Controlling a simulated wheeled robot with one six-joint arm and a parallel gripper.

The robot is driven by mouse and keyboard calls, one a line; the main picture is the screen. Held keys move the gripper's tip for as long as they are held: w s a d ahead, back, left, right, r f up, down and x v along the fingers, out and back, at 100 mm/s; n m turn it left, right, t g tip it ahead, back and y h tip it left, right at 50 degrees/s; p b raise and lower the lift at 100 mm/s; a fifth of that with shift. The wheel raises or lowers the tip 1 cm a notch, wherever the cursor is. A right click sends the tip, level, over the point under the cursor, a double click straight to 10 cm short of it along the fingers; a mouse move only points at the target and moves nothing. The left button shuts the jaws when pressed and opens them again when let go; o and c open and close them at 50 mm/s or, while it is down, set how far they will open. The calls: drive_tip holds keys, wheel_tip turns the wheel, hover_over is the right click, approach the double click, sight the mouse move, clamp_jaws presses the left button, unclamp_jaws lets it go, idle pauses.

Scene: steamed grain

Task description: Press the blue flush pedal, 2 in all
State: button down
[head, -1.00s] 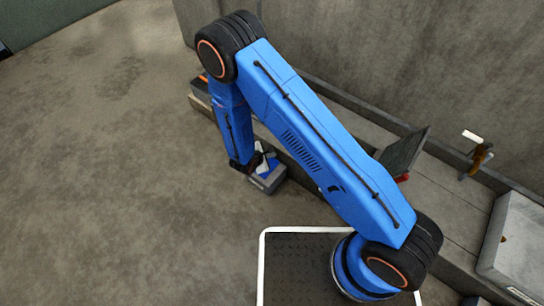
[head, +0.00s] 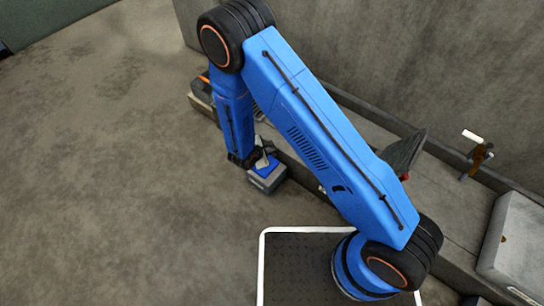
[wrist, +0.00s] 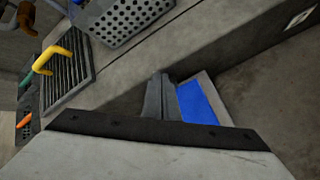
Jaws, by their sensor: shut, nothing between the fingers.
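The blue pedal (head: 266,170) sits on top of a small grey box on the floor, beside the low concrete ledge. In the wrist view the blue pedal face (wrist: 197,103) lies just right of the fingers, partly hidden by the gripper body. My gripper (wrist: 160,88) is shut and empty, its fingers over or beside the pedal's left edge. I cannot tell whether they touch it. In the head view the gripper end is small and close above the pedal.
A concrete ledge (head: 455,215) runs along the wall behind the pedal. On it stand a hammer-like tool (head: 476,155) and a pale case (head: 517,245). The wrist view shows a yellow-handled grated tool (wrist: 75,80) and a perforated grey piece (wrist: 125,20). The floor left is clear.

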sight(271, 158)
drive_tip(key=shift+r, duration=1.05)
drive_tip(key=shift+r, duration=0.1)
idle(1.7)
wheel_tip(271, 158, up, 4)
drive_tip(key=shift+w+f, duration=0.1)
drive_tip(key=shift+f, duration=0.05)
drive_tip(key=shift+f, duration=0.1)
drive_tip(key=shift+f, duration=4.3)
drive_tip(key=shift+f, duration=0.1)
drive_tip(key=shift+f, duration=0.3)
